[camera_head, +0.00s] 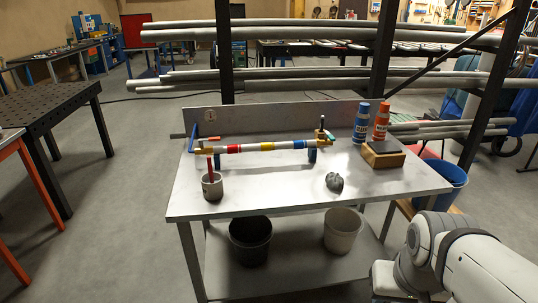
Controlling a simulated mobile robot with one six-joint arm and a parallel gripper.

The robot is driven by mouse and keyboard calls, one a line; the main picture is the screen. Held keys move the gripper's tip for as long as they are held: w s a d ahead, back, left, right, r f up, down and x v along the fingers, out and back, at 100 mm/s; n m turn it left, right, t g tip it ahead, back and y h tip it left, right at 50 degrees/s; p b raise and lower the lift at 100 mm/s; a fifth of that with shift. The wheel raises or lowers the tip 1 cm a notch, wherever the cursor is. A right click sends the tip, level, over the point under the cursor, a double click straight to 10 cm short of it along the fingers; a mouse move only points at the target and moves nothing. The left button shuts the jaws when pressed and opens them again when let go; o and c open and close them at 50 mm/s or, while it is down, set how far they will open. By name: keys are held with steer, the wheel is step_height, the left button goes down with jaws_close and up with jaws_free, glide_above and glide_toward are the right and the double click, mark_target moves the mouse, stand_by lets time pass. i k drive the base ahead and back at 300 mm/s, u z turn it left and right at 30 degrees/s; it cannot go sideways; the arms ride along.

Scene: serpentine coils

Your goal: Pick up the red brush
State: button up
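The red brush (211,168) looks to be the thin red stick standing in a small grey cup (212,190) at the front left of the metal workbench (270,195). Its lower end is hidden inside the cup. It leans slightly, with its top close to the left end of a striped bar (262,147). My arm shows only as white and grey links at the lower right, beyond the bench's right front corner. I cannot make out my gripper's fingers. The arm is well apart from the brush.
A dark grey lump (334,181) lies right of centre on the bench. Buckets sit below. The front middle of the benchtop is clear.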

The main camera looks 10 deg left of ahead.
mark_target(210, 164)
steer(key=z, duration=1.85)
steer(key=k, duration=0.9)
steer(key=u, duration=2.45)
steer(key=i, duration=1)
steer(key=u, duration=0.05)
